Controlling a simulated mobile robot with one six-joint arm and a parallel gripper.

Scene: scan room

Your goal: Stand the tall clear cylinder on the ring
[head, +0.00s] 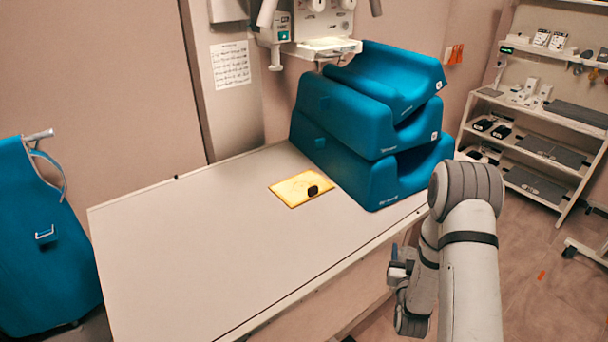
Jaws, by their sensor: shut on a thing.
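My gripper (396,272) is low at the right, beside the table's front right edge and partly hidden by my arm. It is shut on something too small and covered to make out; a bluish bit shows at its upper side. I cannot pick out the tall clear cylinder anywhere. A yellow square mat (290,193) lies flat on the table near the blue cushions. Faint marks show on it, but I cannot tell whether they are the ring. A small black object (312,191) stands on the mat's right part.
The white table (200,250) is bare left of and in front of the mat. Stacked blue cushions (345,125) stand behind and right of the mat. A blue apron-like item (40,240) hangs at the left. A shelf rack (540,130) stands at the back right.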

